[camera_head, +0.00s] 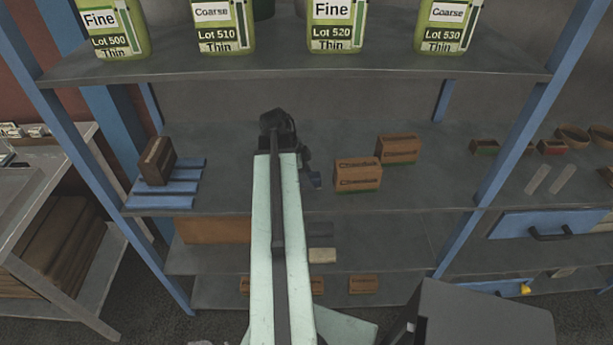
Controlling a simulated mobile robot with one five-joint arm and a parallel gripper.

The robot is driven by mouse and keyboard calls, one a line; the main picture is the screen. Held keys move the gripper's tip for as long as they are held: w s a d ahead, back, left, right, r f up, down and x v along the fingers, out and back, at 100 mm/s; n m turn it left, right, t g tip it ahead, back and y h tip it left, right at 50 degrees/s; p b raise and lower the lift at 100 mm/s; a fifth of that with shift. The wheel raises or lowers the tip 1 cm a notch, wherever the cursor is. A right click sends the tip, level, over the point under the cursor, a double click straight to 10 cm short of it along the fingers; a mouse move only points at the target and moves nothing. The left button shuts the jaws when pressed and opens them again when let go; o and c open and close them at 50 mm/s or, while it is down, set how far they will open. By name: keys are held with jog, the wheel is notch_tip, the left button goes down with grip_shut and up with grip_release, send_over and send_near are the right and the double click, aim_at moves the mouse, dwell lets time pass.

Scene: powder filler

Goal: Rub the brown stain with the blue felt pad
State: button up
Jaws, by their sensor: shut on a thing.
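My gripper (308,168) is at the middle shelf, just right of the end of my pale green arm. It is small and partly hidden behind my arm's end. A small dark blue piece, which looks like the blue felt pad (314,180), is at its fingertips, and the gripper is shut on it. The pad is at or close above the grey shelf (235,180); I cannot tell whether it touches. I cannot make out the brown stain; my arm hides part of the shelf.
Two brown boxes (358,175) (398,149) stand right of the gripper. Another brown box (157,161) stands on a blue slatted rack (172,190) at left. Green jugs (335,25) line the shelf above. Blue posts (533,100) bound the bay. The shelf's right front is clear.

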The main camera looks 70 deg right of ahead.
jog(key=shift+s+a+f, duration=0.1)
jog(key=shift+a, duration=0.35)
jog(key=shift+w+a, duration=0.2)
jog(key=shift+w, duration=0.45)
jog(key=shift+w+a, duration=0.25)
jog(key=shift+w, duration=0.4)
jog(key=shift+w+a, duration=0.2)
jog(key=shift+w, duration=0.45)
jog(key=shift+w, duration=0.1)
jog(key=shift+w+a, duration=0.5)
jog(key=shift+w, duration=0.7)
jog(key=shift+w+a, duration=0.45)
jog(key=shift+w, duration=0.8)
jog(key=shift+w+a, duration=0.5)
jog(key=shift+w, duration=0.7)
notch_tip(320, 180, up, 6)
jog(key=p, duration=0.6)
jog(key=shift+s, duration=0.1)
